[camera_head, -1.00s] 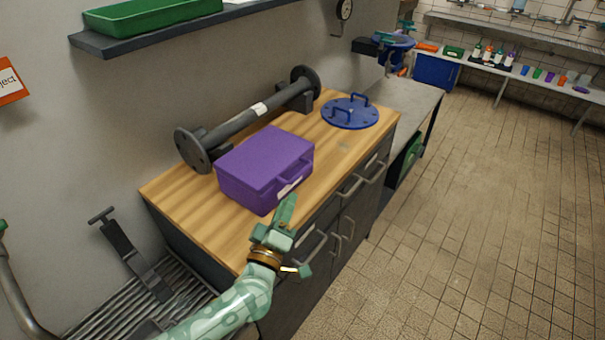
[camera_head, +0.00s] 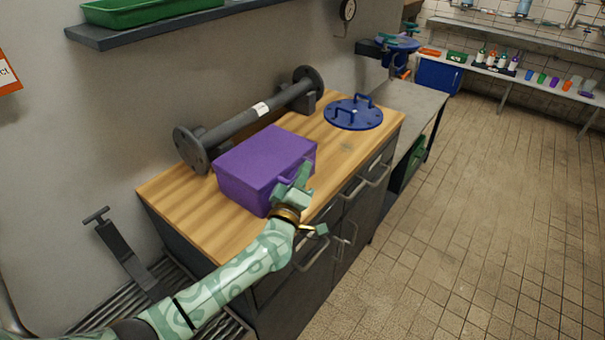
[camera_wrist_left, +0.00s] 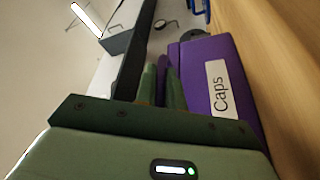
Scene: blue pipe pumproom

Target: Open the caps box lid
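The purple caps box (camera_head: 262,165) stands on the wooden worktop with its lid down. In the left wrist view the box (camera_wrist_left: 220,55) shows a white "Caps" label (camera_wrist_left: 218,88). My left gripper (camera_head: 303,174) is at the front of the box, by the lid's front edge, and covers most of the handle there. In the left wrist view its two green fingers (camera_wrist_left: 162,85) are a small gap apart with purple showing between them. I cannot tell whether they press on it. My right gripper is not in view.
A dark flanged pipe (camera_head: 250,118) lies behind the box. A blue round cover with handles (camera_head: 353,113) lies to its right. A dark shelf (camera_head: 150,32) with a green tray (camera_head: 150,10) hangs above. The worktop (camera_head: 185,205) is bare left of the box.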

